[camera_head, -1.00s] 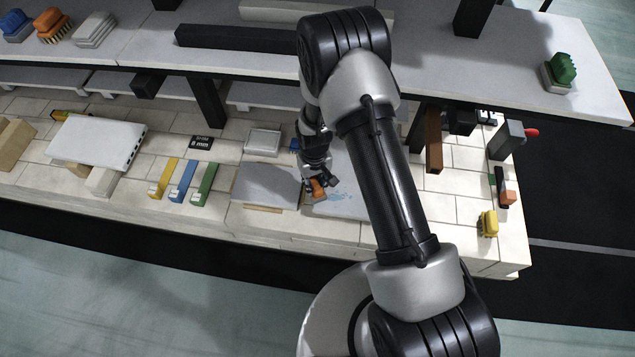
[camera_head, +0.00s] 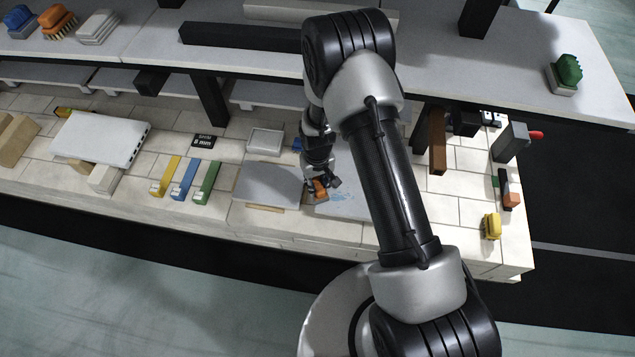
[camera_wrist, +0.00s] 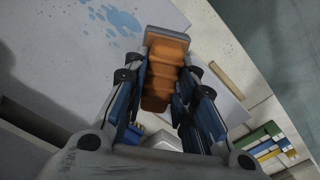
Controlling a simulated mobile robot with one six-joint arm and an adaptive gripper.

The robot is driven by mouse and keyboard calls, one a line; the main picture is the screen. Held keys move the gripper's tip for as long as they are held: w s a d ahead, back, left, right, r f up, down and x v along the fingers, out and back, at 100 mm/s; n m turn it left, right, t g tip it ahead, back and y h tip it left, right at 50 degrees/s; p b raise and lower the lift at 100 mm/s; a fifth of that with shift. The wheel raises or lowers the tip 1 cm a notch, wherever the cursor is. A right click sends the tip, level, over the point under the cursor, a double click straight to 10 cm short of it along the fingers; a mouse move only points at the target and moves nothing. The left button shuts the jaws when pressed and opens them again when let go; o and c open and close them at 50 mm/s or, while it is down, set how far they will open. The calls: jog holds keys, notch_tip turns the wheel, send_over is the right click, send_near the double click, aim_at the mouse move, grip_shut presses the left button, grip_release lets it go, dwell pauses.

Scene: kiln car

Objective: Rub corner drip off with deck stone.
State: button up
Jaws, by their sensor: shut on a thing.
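My gripper (camera_head: 322,185) is shut on a block with an orange ribbed grip and a grey-brown base, likely the deck stone (camera_head: 320,190). In the wrist view the stone (camera_wrist: 163,72) sits between the blue-padded fingers (camera_wrist: 155,100). It is over or at the edge of a pale grey slab (camera_head: 335,211) with blue splashes (camera_head: 342,197). In the wrist view the splashes (camera_wrist: 115,18) lie just left of the stone's base. I cannot tell whether the stone touches the slab. No separate corner drip can be made out; my arm hides part of the slab.
Another grey slab (camera_head: 262,185) lies close on the left, over a wooden strip. Yellow (camera_head: 166,177), blue (camera_head: 186,180) and green (camera_head: 208,182) gauges lie further left. A dark post (camera_head: 211,100) and the upper deck (camera_head: 150,40) stand behind. A yellow brush (camera_head: 491,226) is at the right.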

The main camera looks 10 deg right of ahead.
jog(key=shift+f+b, duration=0.45)
jog(key=shift+f, duration=0.15)
dwell(0.7)
jog(key=shift+d, duration=0.1)
jog(key=shift+s+d, duration=0.25)
jog(key=shift+d, duration=0.45)
jog(key=shift+s+d, duration=0.25)
jog(key=shift+d, duration=0.5)
jog(key=shift+s+d, duration=0.25)
jog(key=shift+d, duration=0.45)
jog(key=shift+s+d, duration=0.25)
jog(key=shift+d, duration=0.5)
jog(key=shift+s+d, duration=0.25)
jog(key=shift+d, duration=0.5)
jog(key=shift+s+d, duration=0.25)
jog(key=shift+d, duration=0.5)
jog(key=shift+s+d, duration=0.25)
jog(key=shift+d, duration=0.5)
jog(key=shift+s+d, duration=0.25)
jog(key=shift+d, duration=0.5)
jog(key=shift+s+d, duration=0.25)
jog(key=shift+d, duration=0.5)
jog(key=shift+w+a, duration=0.25)
jog(key=shift+a, duration=0.5)
jog(key=shift+w+a, duration=0.3)
jog(key=shift+a, duration=0.5)
jog(key=shift+w+a, duration=0.25)
jog(key=shift+a, duration=0.5)
